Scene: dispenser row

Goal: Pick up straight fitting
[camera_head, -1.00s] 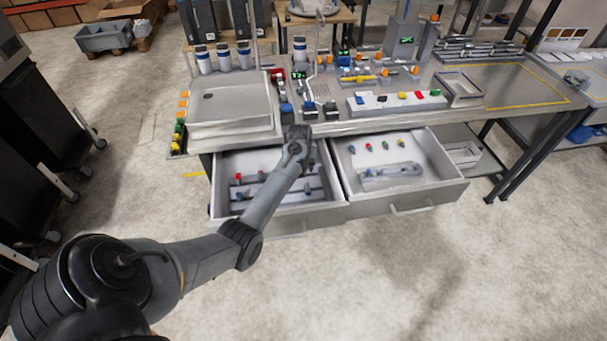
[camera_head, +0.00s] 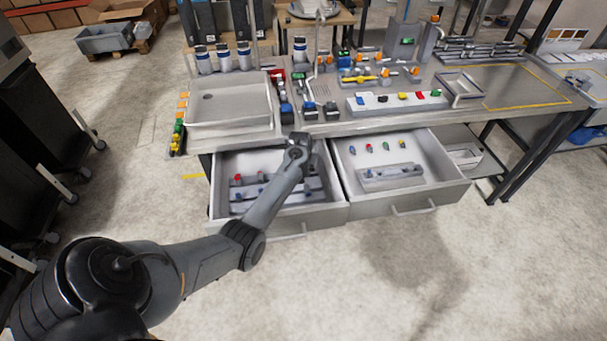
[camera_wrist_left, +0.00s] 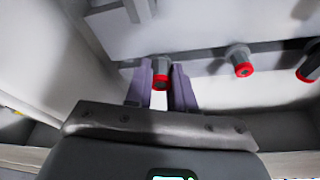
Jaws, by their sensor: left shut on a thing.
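In the left wrist view a short grey fitting with a red ring (camera_wrist_left: 161,74) sits between the two purple-grey fingers of my left gripper (camera_wrist_left: 162,88), which is shut on it. Two similar grey fittings with red ends, one nearer (camera_wrist_left: 239,62) and one at the right edge (camera_wrist_left: 309,66), stand apart to the right. In the head view my left arm reaches over the open left drawer (camera_head: 277,214). Its wrist is near the drawer's back right, and the fingers and held fitting cannot be made out there. My right gripper is not in view.
The open right drawer (camera_head: 410,203) holds several small coloured parts and a grey block (camera_head: 391,176). The workbench above carries a shallow tray (camera_head: 228,122), a white strip with coloured parts (camera_head: 398,104) and several devices. The floor in front is clear.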

